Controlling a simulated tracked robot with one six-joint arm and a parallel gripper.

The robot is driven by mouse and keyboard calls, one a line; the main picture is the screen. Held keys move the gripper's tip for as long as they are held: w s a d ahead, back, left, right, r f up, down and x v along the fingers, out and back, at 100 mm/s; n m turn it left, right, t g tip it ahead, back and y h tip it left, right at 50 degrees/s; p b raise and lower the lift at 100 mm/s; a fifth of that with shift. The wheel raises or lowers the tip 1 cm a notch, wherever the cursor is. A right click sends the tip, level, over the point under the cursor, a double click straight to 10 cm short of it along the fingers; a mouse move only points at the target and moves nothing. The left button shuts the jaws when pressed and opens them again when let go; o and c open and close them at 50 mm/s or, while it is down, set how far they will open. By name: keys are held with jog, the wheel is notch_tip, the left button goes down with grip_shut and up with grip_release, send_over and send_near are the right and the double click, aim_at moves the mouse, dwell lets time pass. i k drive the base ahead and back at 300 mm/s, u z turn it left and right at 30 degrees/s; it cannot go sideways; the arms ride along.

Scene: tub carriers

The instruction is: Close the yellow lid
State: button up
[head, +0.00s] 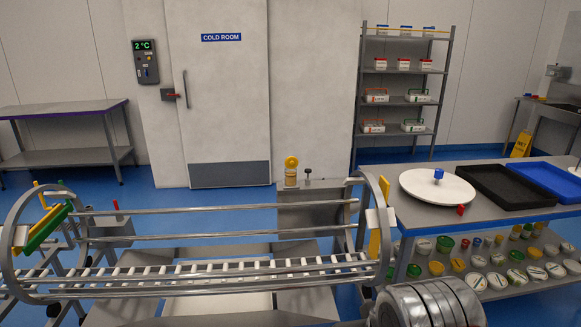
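A small jar-like object stands on a grey block beyond the metal frame, near the middle of the head view. A round yellow lid (291,162) shows upright at its top, with its flat side towards me, and looks open. The body (291,179) below it is yellowish and small. A dark knob on a short stem (308,173) stands just to its right. A ribbed silver cylinder at the bottom right seems to be part of my arm. My gripper's fingers are not in view, so their distance from the lid does not show.
A tubular metal carrier with rollers (200,284) spans the foreground before the block. At right, a table (398,200) bears a white turntable (425,183) and black and blue trays; several tubs fill its lower shelf. A cold room door (228,110) stands behind, with blue floor before it.

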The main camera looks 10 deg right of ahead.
aim_at(292, 162)
jog(key=u, duration=0.05)
jog(key=i, duration=0.95)
jog(key=z, duration=0.1)
